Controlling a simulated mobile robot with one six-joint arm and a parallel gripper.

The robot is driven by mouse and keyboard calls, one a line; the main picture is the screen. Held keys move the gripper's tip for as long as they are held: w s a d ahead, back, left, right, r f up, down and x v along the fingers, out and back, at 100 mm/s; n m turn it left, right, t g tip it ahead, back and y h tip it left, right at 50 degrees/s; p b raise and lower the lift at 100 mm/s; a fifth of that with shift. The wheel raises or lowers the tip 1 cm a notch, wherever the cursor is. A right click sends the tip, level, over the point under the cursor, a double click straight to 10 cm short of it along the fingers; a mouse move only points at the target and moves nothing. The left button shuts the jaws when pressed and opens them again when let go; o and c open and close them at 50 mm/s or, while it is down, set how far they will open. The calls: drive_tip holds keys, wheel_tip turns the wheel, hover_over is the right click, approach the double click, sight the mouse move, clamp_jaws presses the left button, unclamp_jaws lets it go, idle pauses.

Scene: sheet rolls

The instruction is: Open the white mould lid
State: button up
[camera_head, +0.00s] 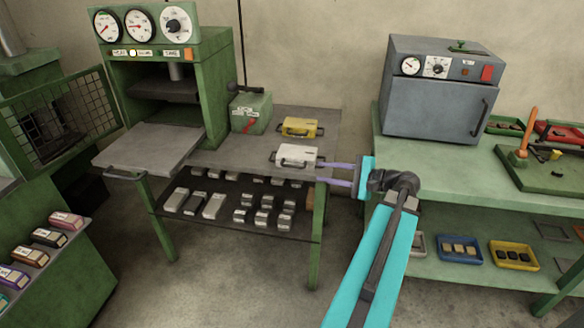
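The white mould (297,154) sits on the right part of the green work table (250,150), with its light lid on top and a dark handle (294,163) along its front side. The lid looks closed, lying flat. My gripper (322,173) comes in from the right, its two purple fingers apart with a gap between them. The fingertips are close to the mould's right front corner. I cannot tell whether they touch it. Nothing shows between the fingers.
A yellow mould (300,127) stands just behind the white one. A green press (170,80) with gauges and a green box (250,112) are to the left. A grey oven (440,90) stands on the right bench. Several metal blocks fill the shelf (225,218) below.

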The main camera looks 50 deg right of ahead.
sight(295, 167)
drive_tip(key=shift+p+x, duration=0.55)
drive_tip(key=shift+x, duration=6.2)
drive_tip(key=shift+s, duration=0.1)
clamp_jaws()
